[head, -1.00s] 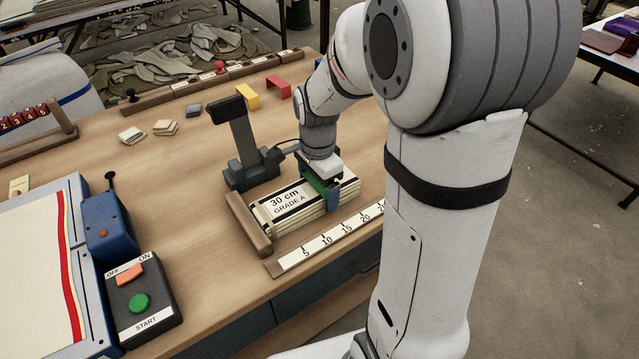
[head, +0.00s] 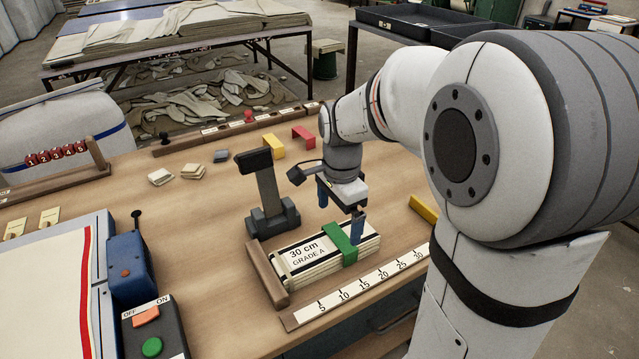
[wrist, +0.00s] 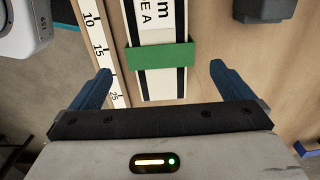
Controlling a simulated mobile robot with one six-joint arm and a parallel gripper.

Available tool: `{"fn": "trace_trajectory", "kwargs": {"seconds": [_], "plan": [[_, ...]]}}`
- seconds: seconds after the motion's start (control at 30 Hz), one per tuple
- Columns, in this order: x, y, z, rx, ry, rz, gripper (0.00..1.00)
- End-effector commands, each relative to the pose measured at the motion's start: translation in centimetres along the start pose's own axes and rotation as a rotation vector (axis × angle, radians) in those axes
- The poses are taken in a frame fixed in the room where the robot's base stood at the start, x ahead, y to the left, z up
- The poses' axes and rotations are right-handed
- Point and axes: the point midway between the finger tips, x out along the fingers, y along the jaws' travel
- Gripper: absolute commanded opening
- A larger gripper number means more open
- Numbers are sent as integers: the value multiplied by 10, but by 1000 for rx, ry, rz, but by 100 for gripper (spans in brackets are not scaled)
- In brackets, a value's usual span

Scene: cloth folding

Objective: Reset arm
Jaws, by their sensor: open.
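My gripper (head: 340,215) is open, its two blue fingers apart, and it sits just above and behind the right end of a cloth stack. In the wrist view my gripper (wrist: 158,82) has nothing between its fingertips. The folded stack, labelled "30 cm GRADE A" (head: 306,253), lies on the workbench against a wooden stop (head: 267,273). A green clip (head: 341,243) sits across the stack toward its right end. The clip also shows in the wrist view (wrist: 160,55), ahead of the fingers and apart from them.
A ruler strip (head: 362,286) lies along the bench front. A dark upright stand (head: 267,193) is close behind the stack. Yellow (head: 273,146) and red (head: 303,134) clips lie farther back. Bare bench (head: 205,215) lies left of the stand.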

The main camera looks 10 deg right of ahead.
Motion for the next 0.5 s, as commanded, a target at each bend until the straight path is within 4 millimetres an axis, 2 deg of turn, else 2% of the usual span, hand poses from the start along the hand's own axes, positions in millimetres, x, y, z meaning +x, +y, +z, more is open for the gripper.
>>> {"fn": "trace_trajectory", "kwargs": {"seconds": [0.17, 0.27, 0.5], "plan": [[-6, 4, 1, -29, 2, -6, 100], [-21, 15, 4, -123, 9, -23, 100], [-67, 65, 19, -569, 61, -88, 100]]}}
